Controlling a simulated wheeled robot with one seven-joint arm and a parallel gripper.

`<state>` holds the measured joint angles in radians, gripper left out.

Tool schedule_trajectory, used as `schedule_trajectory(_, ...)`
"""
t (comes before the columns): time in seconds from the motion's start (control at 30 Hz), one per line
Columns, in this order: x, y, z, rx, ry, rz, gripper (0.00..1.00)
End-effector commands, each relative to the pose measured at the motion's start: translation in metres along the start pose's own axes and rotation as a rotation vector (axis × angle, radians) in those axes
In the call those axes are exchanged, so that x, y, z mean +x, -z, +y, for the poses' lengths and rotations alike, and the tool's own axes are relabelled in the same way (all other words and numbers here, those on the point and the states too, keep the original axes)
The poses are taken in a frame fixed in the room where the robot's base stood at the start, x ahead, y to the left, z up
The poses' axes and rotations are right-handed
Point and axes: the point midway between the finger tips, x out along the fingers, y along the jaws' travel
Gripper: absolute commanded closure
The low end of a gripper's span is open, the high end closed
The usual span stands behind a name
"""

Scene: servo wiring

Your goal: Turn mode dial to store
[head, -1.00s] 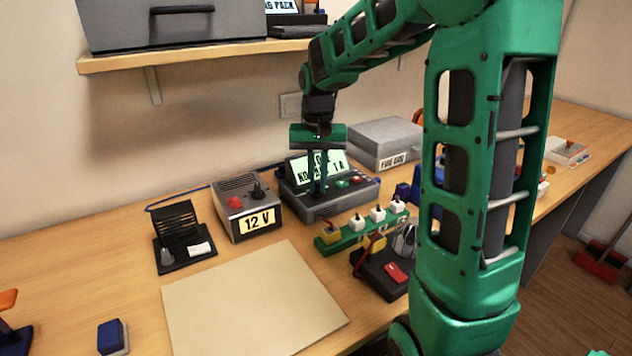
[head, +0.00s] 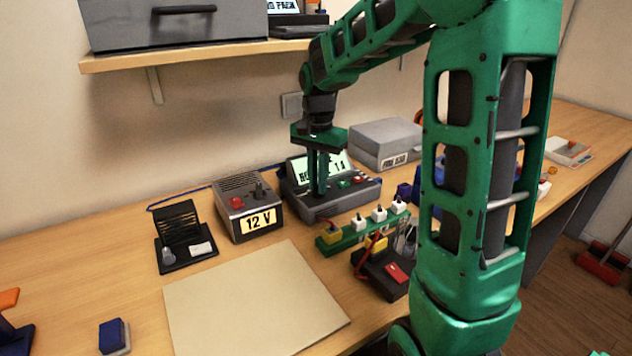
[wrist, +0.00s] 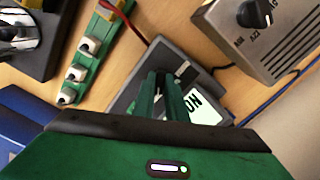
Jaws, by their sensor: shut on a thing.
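A dark grey device (head: 350,201) with a lit screen (head: 334,163) and red and green buttons stands at the back of the bench. My gripper (head: 319,192) points straight down onto the left part of its top panel. Its fingers are shut on the mode dial, which they hide in both views. In the wrist view the device (wrist: 178,53) lies under my gripper (wrist: 160,82), and part of the lit screen (wrist: 203,106) shows beside the fingers. The dial's pointer and markings cannot be seen, and my gripper covers part of the screen text.
A 12 V supply (head: 249,208) stands close left of the device. A green strip with white and yellow plugs (head: 357,233) is in front. A grey case (head: 384,142) sits behind right. A shelf (head: 200,57) hangs above left. A bare tan mat (head: 250,305) lies in front.

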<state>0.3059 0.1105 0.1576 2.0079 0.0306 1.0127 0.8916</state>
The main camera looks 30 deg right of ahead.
Motion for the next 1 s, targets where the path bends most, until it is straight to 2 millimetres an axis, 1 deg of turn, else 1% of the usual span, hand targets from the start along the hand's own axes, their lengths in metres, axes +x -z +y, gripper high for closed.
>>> schedule_trajectory(0.03,-0.001,-0.003,-0.003,-0.008,0.004,-0.001,1.0)
schedule_trajectory(0.3,-0.001,-0.003,-0.003,-0.009,0.004,-0.001,1.0)
schedule_trajectory(0.33,-0.001,-0.003,-0.004,-0.009,0.005,-0.001,0.86)
schedule_trajectory(0.37,-0.001,-0.003,-0.003,-0.009,0.004,0.0,0.79)
schedule_trajectory(0.4,-0.001,-0.002,-0.003,-0.008,0.004,0.0,0.7)
schedule_trajectory(0.67,-0.001,-0.001,-0.002,-0.003,0.002,0.0,0.7)
schedule_trajectory(0.77,-0.003,-0.001,-0.001,-0.003,0.002,0.0,0.7)
schedule_trajectory(0.87,-0.013,0.0,-0.002,-0.002,0.004,0.002,0.7)
schedule_trajectory(0.97,-0.029,0.0,-0.002,-0.003,0.004,0.003,0.7)
schedule_trajectory(1.0,-0.037,0.0,-0.003,-0.003,0.005,0.003,0.7)
